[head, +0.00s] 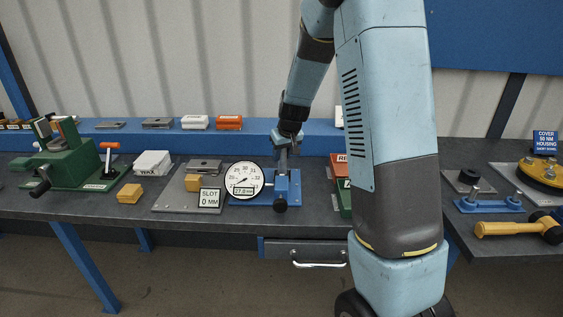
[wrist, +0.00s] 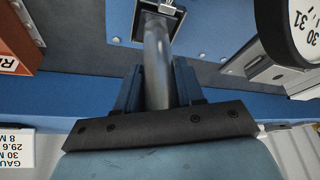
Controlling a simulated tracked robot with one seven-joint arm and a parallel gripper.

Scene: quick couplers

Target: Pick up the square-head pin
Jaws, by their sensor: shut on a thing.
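My gripper (head: 286,138) is above the blue fixture (head: 262,198) at the middle of the bench and points down. In the wrist view my gripper (wrist: 157,88) has its two dark fingers shut on a grey metal round pin (wrist: 157,62), which I take to be the square-head pin. The pin also shows below my gripper in the head view (head: 283,161). Its far end reaches a square metal-edged opening (wrist: 146,36) on the blue fixture. I cannot tell whether that end is inside the opening. No square head shows clearly.
A round dial gauge (head: 243,179) and a "SLOT 0 MM" sign (head: 209,198) stand left of the fixture. A green vise (head: 75,160) is at the left. A mallet (head: 512,227) lies at the right.

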